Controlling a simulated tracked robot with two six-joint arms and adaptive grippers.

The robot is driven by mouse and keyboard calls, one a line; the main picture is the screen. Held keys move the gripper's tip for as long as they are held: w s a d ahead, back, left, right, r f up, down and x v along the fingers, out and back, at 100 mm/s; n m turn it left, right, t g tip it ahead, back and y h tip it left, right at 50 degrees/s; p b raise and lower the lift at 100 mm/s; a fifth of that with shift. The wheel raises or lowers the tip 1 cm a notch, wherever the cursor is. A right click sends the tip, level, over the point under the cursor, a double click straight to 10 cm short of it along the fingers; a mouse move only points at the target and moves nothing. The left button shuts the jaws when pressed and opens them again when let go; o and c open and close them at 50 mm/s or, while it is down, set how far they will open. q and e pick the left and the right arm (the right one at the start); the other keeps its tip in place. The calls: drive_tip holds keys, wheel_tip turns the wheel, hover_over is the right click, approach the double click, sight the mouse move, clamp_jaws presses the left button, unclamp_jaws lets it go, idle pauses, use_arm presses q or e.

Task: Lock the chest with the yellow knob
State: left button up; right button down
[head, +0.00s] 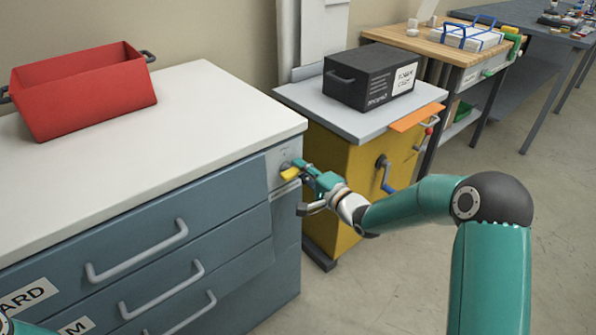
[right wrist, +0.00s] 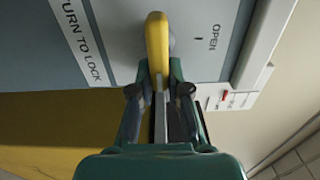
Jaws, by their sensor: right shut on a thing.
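The blue-grey chest (head: 255,235) stands at the left with a white top and several drawers with grey handles. The yellow knob (head: 290,174) is on a grey plate at the upper right of its front. My right gripper (head: 301,169) is shut on the knob. In the right wrist view the yellow knob (right wrist: 157,45) stands upright in the picture between my fingertips (right wrist: 158,78). The plate reads "TURN TO LOCK" (right wrist: 80,40) at the left and "OPEN" (right wrist: 214,38) at the right, with a small mark beside it. My left gripper is out of view.
A red open bin (head: 85,90) sits on the chest top. A yellow cabinet (head: 345,165) with a black box (head: 370,78), a blue crank and an orange flap stands close behind my right forearm. A wooden bench (head: 430,45) is further back. The floor at the right is clear.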

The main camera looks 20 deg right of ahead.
drive_tip(key=shift+s+d+f, duration=0.1)
drive_tip(key=shift+f, duration=0.35)
drive_tip(key=c, duration=1.1)
unclamp_jaws()
drive_tip(key=shift+c, duration=0.2)
drive_tip(key=shift+r, duration=0.2)
drive_tip(key=shift+r, duration=0.1)
drive_tip(key=v, duration=1.2)
